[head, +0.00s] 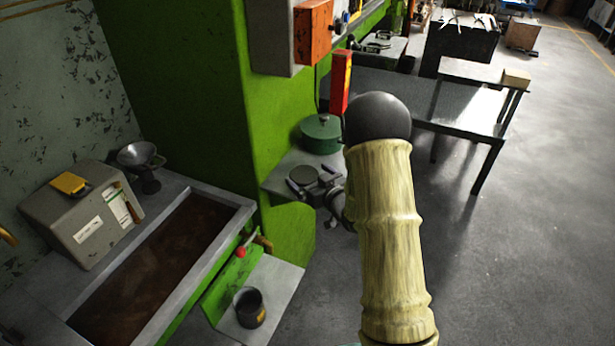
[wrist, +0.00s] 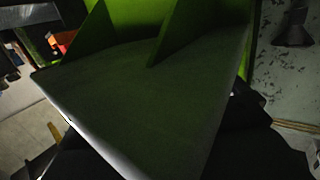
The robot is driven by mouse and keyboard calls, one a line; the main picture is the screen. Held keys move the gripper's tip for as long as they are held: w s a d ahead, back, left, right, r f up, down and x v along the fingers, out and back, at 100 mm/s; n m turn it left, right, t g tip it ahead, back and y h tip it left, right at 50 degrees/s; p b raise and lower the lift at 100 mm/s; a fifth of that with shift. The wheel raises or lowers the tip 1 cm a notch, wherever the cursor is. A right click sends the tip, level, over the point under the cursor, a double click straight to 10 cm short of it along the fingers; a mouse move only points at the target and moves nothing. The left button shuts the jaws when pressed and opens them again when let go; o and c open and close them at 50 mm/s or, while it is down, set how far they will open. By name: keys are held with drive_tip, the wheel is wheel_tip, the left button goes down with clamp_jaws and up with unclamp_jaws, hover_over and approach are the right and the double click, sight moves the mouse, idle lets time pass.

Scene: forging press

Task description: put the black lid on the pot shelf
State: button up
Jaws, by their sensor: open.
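A small round dark disc (head: 303,174), possibly the black lid, shows at the front of the grey shelf (head: 284,178) in the head view. The same shelf bears a green lidded pot (head: 321,134). My gripper (head: 311,186) is open beside the disc at the shelf's front edge. I cannot tell whether the disc lies on the shelf or between the fingers. My forearm hides part of the area to the right. The wrist view shows a large dark green plate with brackets (wrist: 150,85), close to the camera; no lid or fingers can be made out there.
A black can (head: 249,308) stands on a lower grey ledge (head: 283,285). A trough (head: 150,265), a grey box (head: 84,215) and a metal funnel (head: 140,155) are at left. A red upright bar (head: 341,82) rises behind the pot. A table (head: 468,105) stands back right; floor on the right is clear.

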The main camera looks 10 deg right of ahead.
drive_tip(key=b+v, duration=0.1)
drive_tip(key=v, duration=1)
drive_tip(key=shift+a, duration=0.1)
drive_tip(key=s+a+m+g+h, duration=0.2)
drive_tip(key=s+g, duration=0.4)
drive_tip(key=s, duration=0.3)
drive_tip(key=s+a+m+g+h, duration=0.2)
drive_tip(key=s+g, duration=0.4)
drive_tip(key=s, duration=0.3)
drive_tip(key=shift+s+r+g+h, duration=0.2)
drive_tip(key=shift+s+g+h, duration=0.1)
drive_tip(key=shift+h, duration=0.5)
